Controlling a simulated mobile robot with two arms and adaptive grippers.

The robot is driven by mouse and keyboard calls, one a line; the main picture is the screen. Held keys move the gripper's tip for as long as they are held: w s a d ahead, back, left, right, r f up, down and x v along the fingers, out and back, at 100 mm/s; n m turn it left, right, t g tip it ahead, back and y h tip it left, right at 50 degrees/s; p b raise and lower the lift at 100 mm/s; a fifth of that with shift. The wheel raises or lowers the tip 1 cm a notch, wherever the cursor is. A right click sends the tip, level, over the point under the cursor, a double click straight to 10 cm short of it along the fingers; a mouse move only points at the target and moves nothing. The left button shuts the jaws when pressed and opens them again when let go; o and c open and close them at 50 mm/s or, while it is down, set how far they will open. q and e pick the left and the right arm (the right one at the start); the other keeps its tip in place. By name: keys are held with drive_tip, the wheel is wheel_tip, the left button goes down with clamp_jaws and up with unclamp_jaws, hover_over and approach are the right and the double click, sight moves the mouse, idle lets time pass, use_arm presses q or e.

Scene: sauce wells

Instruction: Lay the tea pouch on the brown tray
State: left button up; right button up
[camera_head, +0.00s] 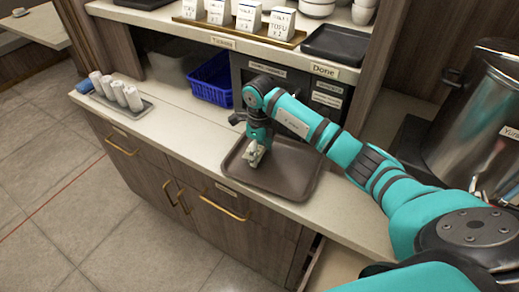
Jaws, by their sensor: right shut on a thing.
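The brown tray (297,178) lies on the pale counter near its front edge. My right gripper (257,146) points down over the tray's left part. It is shut on a small pale pouch, the tea pouch (253,156), which shows below the fingers. The pouch is at or just above the tray's surface; I cannot tell whether it touches. The fingers hide part of it. My left gripper is not in view.
A blue basket (212,80) stands behind the counter's middle. A small tray (126,108) with several rolled white items is at the left. A large metal pot (484,130) stands at the right. A shelf with white boxes (249,16) and a black tray (337,43) is above.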

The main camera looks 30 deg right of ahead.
drive_tip(key=shift+f, duration=0.25)
drive_tip(key=shift+f, duration=0.1)
drive_tip(key=shift+f+b, duration=0.15)
drive_tip(key=shift+b, duration=0.15)
drive_tip(key=o, duration=1.2)
